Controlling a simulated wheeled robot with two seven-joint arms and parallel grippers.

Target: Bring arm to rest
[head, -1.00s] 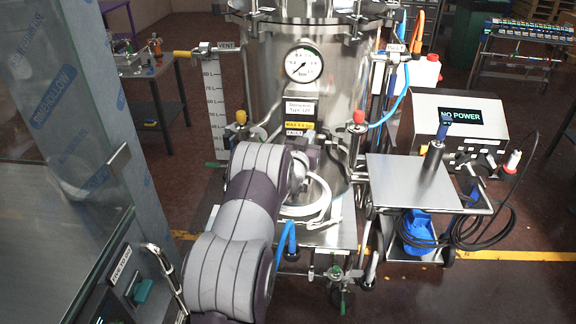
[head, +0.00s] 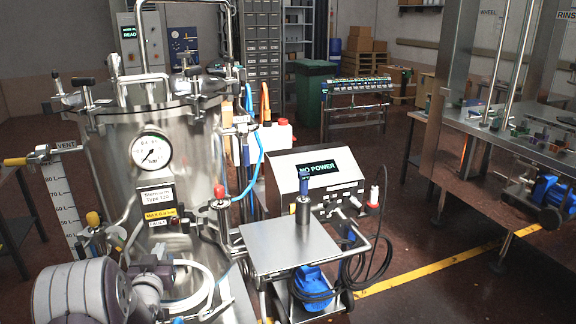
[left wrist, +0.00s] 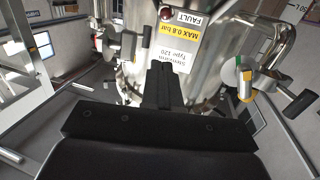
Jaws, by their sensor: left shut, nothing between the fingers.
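My left arm, grey and purple, enters at the lower left of the head view. Its left gripper (head: 156,256) is small there, in front of the lower part of a steel pressure vessel (head: 190,150). In the left wrist view, the black fingers (left wrist: 159,68) of the left gripper are together with nothing between them. They point at the vessel's labels, a white type label (left wrist: 178,52) and a yellow "MAX 0.8 bar" label (left wrist: 168,36). How far they are from the vessel is hard to tell. My right gripper is in neither view.
A steel cart (head: 285,243) stands right of the vessel, with a "NO POWER" box (head: 318,182) behind its top. Valves with a red cap (head: 219,192) and a yellow cap (head: 93,219) flank the vessel. Open floor (head: 420,225) lies between the cart and the steel bench (head: 520,145).

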